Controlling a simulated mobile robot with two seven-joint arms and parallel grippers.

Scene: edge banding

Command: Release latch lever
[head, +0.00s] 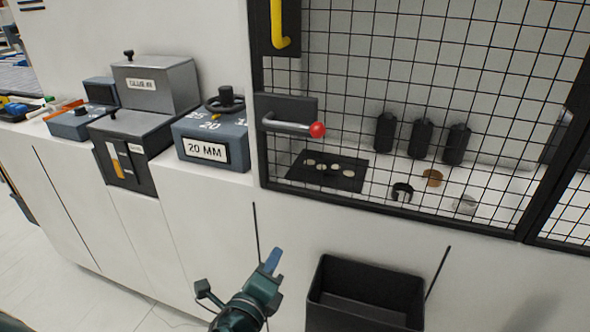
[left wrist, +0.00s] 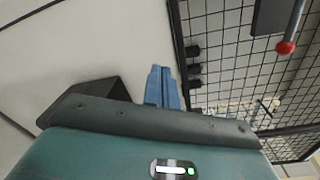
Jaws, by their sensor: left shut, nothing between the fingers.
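The latch lever (head: 290,125) is a grey metal handle with a red ball at its right end. It is mounted on a dark plate (head: 287,106) on the left side of the black mesh door (head: 400,100), and lies roughly level in the head view. In the left wrist view the lever (left wrist: 293,28) is at the upper right. My left gripper (head: 270,262), with blue fingers, is shut and empty, below the lever and apart from it. Its fingers also show in the left wrist view (left wrist: 161,88). My right gripper is not in view.
A black open bin (head: 372,270) stands below the door, to the right of my left gripper. A yellow handle (head: 281,25) is above the lever. A 20 MM box (head: 205,150) and a glue box (head: 150,85) sit on the counter to the left.

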